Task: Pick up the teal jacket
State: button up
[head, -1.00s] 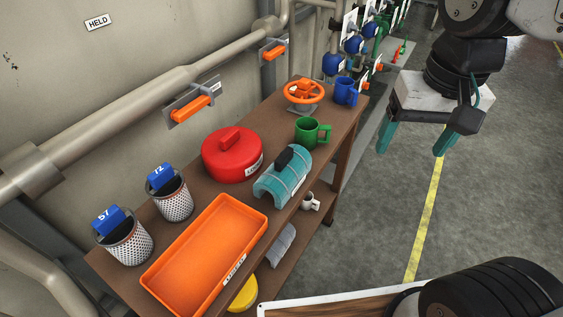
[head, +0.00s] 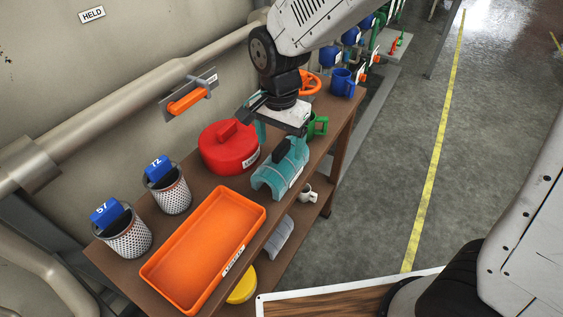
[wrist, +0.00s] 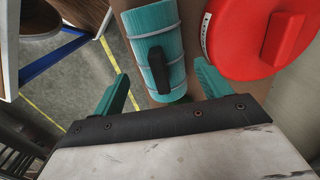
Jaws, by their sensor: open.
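The teal jacket (head: 281,172) is a ribbed half-cylinder shell with a black handle on top. It sits on the brown shelf, right of the red lidded pot and in front of the green mug. In the wrist view the teal jacket (wrist: 154,40) lies ahead of and between my finger tips, its black handle facing the camera. My gripper (wrist: 160,88) is open and empty, with teal fingers spread to either side. In the head view my gripper (head: 283,132) hangs just behind and above the jacket; its fingers are partly hidden. I cannot tell whether they touch it.
A red pot (head: 228,148) stands close beside the jacket. An orange tray (head: 190,262) and two mesh baskets are nearer. A pipe runs along the wall. The right floor is clear.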

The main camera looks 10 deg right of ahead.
notch_tip(320, 180, down, 4)
jog(key=shift+w+d+f, duration=0.15)
jog(key=shift+f, duration=0.05)
jog(key=c, duration=1.2)
jog(key=shift+o, duration=0.2)
jog(key=shift+r, duration=0.1)
notch_tip(320, 180, up, 10)
jog(key=shift+f, duration=0.1)
